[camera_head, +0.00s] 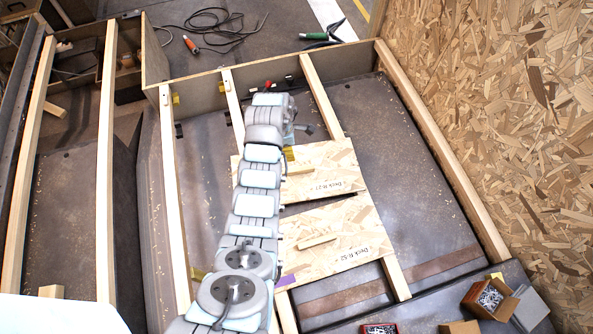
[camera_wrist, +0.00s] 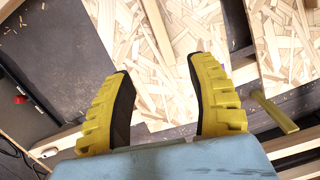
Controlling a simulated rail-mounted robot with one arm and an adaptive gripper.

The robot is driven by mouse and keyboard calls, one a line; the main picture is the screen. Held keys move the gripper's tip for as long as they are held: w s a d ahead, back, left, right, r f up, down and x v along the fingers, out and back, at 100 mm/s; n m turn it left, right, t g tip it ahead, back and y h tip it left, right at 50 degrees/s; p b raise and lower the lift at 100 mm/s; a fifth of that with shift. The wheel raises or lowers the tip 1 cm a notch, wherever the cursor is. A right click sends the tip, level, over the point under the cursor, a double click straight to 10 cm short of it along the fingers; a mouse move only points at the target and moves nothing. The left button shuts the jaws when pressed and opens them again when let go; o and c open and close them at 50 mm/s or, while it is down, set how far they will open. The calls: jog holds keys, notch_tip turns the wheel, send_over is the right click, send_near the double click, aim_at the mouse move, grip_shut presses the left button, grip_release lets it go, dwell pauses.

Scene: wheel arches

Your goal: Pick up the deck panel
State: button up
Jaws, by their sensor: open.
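Two OSB deck panels lie on the wooden joists, one marked like "Deck R-21" (camera_head: 325,168) and a nearer one marked like "Deck R-52" (camera_head: 345,222). Each bears a small wooden strip. In the wrist view, my gripper (camera_wrist: 160,70) is open, its yellow fingers with dark pads spread and empty over an OSB panel (camera_wrist: 150,100), which seems to be the farther one. That panel's strip (camera_wrist: 158,28) lies ahead, between the fingertips' lines. A second panel (camera_wrist: 275,60) shows at the right. In the head view my arm covers the panels' left parts and mostly hides the gripper.
An OSB wall (camera_head: 490,110) stands at the right. Joists (camera_head: 320,95) frame open dark bays around the panels. A cardboard box of fasteners (camera_head: 488,298) stands at the front right. A yellow handle-like piece (camera_wrist: 275,112) is beside the right finger. Cable and tools lie beyond the frame.

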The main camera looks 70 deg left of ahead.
jog(key=b, duration=0.4)
send_over(296, 169)
jog(key=f, duration=1)
jog(key=shift+s+a+f, duration=0.3)
jog(key=shift+s+f, duration=0.05)
jog(key=shift+s, duration=0.05)
jog(key=shift+w+d+f+b, duration=0.15)
jog(key=shift+f+b, duration=0.35)
jog(key=shift+f, duration=0.35)
jog(key=shift+w+f+b, duration=0.2)
jog(key=shift+f+b, duration=0.35)
jog(key=shift+f, duration=0.35)
jog(key=shift+w+d+f+b, duration=0.15)
jog(key=shift+f+b, duration=0.35)
jog(key=shift+f, duration=0.35)
jog(key=shift+c, duration=0.2)
grip_shut()
